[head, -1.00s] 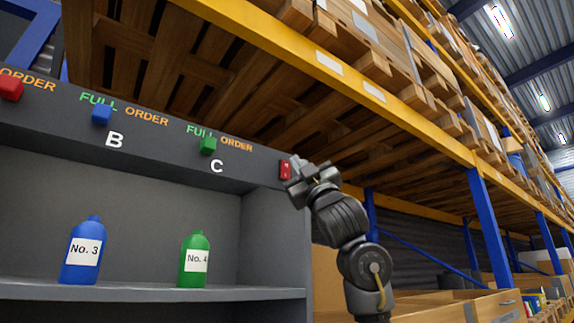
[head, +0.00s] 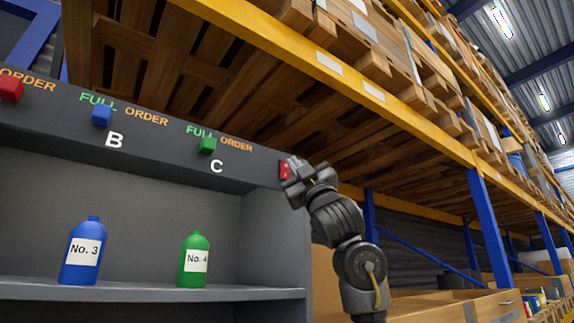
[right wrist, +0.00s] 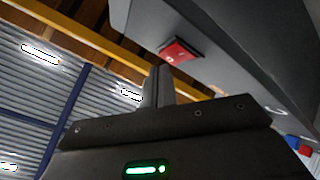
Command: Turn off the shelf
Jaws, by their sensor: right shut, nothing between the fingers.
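The grey shelf (head: 270,220) fills the left of the head view. A red switch (head: 284,170) sits at the right end of its top panel; it also shows in the right wrist view (right wrist: 180,51), just beyond the fingers. My right gripper (head: 290,172) is shut and empty, its tip right by the switch and partly covering it. I cannot tell whether they touch. In the right wrist view the shut fingers (right wrist: 158,84) point up just below and left of the switch. My left gripper is not in view.
On the shelf stand a blue bottle "No. 3" (head: 82,252) and a green bottle "No. 4" (head: 195,260). Red (head: 10,88), blue (head: 102,115) and green (head: 208,145) sliders sit along the panel. A pallet rack with a yellow beam (head: 330,62) rises behind.

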